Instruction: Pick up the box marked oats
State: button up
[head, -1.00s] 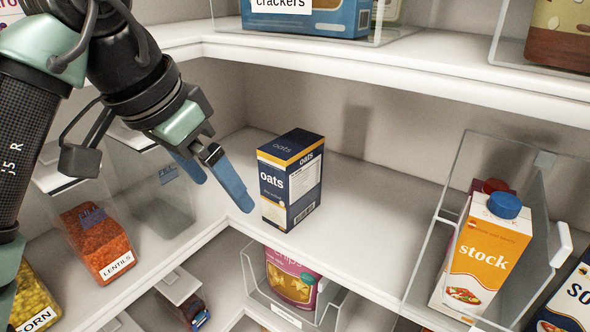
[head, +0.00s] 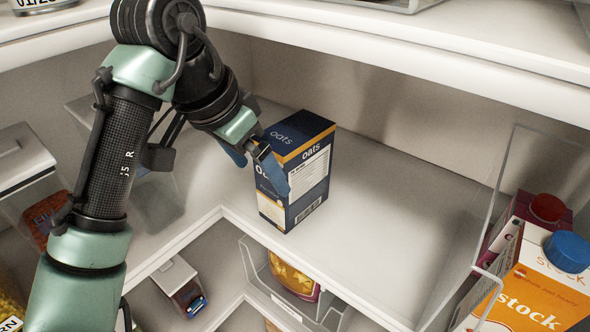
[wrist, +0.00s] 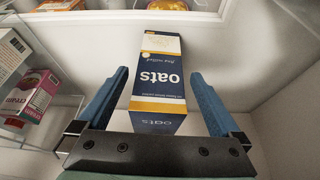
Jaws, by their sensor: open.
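The oats box (head: 310,180) is dark blue and white with yellow bands. It stands upright on the middle shelf near the inner corner. In the wrist view the oats box (wrist: 160,82) lies between the two blue fingers, with a gap on each side. My gripper (head: 262,168) is open at the box's left front in the head view, and one finger covers part of the front label. The open fingers also show in the wrist view (wrist: 158,88).
A clear bin with a stock carton (head: 535,295) stands on the right of the same shelf. A clear bin (head: 285,285) with a pouch is below. The upper shelf edge (head: 400,55) runs overhead. The shelf right of the box is bare.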

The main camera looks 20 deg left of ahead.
aim_at(268, 189)
jog(key=shift+s+p+x, duration=0.2)
jog(key=shift+p+x, duration=0.25)
jog(key=shift+x, duration=2.4)
jog(key=shift+a+f, duration=0.1)
jog(key=shift+a, duration=0.1)
jog(key=c, duration=1.5)
grip_shut()
